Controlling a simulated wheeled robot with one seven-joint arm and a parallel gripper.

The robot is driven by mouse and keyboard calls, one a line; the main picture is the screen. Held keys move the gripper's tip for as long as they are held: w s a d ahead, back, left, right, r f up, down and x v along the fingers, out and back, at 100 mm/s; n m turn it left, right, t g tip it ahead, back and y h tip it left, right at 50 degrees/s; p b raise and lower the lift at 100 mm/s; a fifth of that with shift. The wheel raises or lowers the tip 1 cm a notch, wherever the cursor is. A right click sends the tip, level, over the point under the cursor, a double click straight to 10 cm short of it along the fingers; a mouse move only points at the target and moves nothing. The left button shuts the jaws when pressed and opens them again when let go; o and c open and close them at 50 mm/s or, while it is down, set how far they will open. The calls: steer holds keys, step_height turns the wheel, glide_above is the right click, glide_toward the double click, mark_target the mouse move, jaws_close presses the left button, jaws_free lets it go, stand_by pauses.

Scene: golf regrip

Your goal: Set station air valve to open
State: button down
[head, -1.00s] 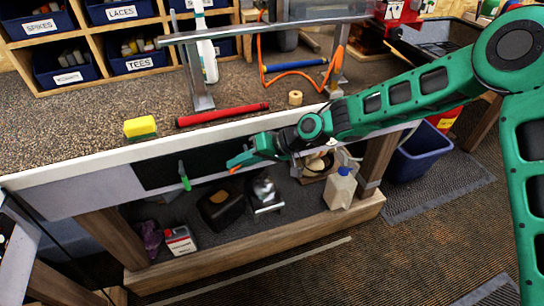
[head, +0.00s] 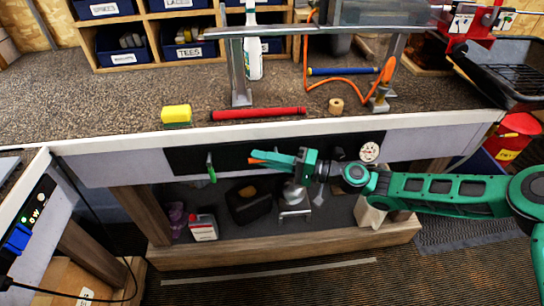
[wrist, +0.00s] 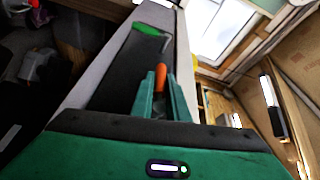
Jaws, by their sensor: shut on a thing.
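A black panel (head: 190,160) on the bench's front apron carries valve levers and a round white gauge (head: 369,152). My gripper (head: 262,159) is in front of this panel, shut on an orange lever (head: 256,154). In the wrist view the orange lever (wrist: 160,78) stands between the two green fingers. The lever's tip points left in the head view; its base is hidden by my gripper. A green lever (head: 211,168) hangs down to the left, apart from my gripper, and it also shows in the wrist view (wrist: 146,29). I cannot tell which lever is the station air valve.
On the bench top are a yellow sponge (head: 177,115), a red grip (head: 258,113), a tape roll (head: 336,105) and an orange hose (head: 310,70). A white jug (head: 370,213), a black case (head: 247,203) and a bottle (head: 203,227) stand on the shelf below.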

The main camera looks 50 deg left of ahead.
steer(key=shift+w+f+m+y, duration=0.2)
steer(key=shift+w+m+y, duration=0.15)
steer(key=shift+w, duration=0.2)
steer(key=c, duration=1.8)
jaws_free()
steer(key=shift+o, duration=0.3)
steer(key=shift+s+r, duration=0.1)
steer(key=shift+s, duration=0.05)
steer(key=shift+d, duration=0.1)
steer(key=v, duration=1.1)
steer(key=shift+a, duration=0.2)
